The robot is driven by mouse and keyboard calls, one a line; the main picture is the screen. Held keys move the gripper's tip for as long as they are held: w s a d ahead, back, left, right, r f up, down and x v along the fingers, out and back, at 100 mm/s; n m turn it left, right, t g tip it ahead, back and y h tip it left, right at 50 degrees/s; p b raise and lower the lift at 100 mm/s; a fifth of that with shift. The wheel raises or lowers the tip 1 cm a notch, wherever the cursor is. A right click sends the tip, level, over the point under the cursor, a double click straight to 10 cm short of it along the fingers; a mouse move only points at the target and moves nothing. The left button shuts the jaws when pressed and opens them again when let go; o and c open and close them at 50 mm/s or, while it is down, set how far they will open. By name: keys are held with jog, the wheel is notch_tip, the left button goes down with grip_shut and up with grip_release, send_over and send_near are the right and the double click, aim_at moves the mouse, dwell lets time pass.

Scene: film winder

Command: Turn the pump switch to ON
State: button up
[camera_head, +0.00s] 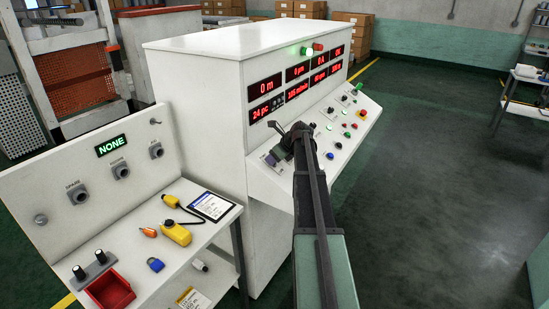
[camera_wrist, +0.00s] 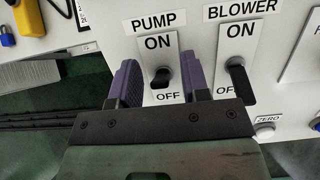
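The pump switch (camera_wrist: 160,77) is a small black lever on a white plate, with ON above it and OFF below. In the head view my gripper (camera_head: 288,143) is at the near left end of the sloped console panel (camera_head: 345,135), and my arm and gripper hide the pump switch there.
The blower switch (camera_wrist: 238,80) is close to the right of my right finger, its black lever pointing down to OFF. A white ZERO button (camera_wrist: 264,131) lies below right. A side bench (camera_head: 215,245) with a yellow handset (camera_head: 176,233) stands left of the console.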

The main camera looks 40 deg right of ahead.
jog(key=p+v, duration=0.8)
jog(key=v, duration=0.3)
jog(key=shift+f, duration=0.1)
dwell(0.4)
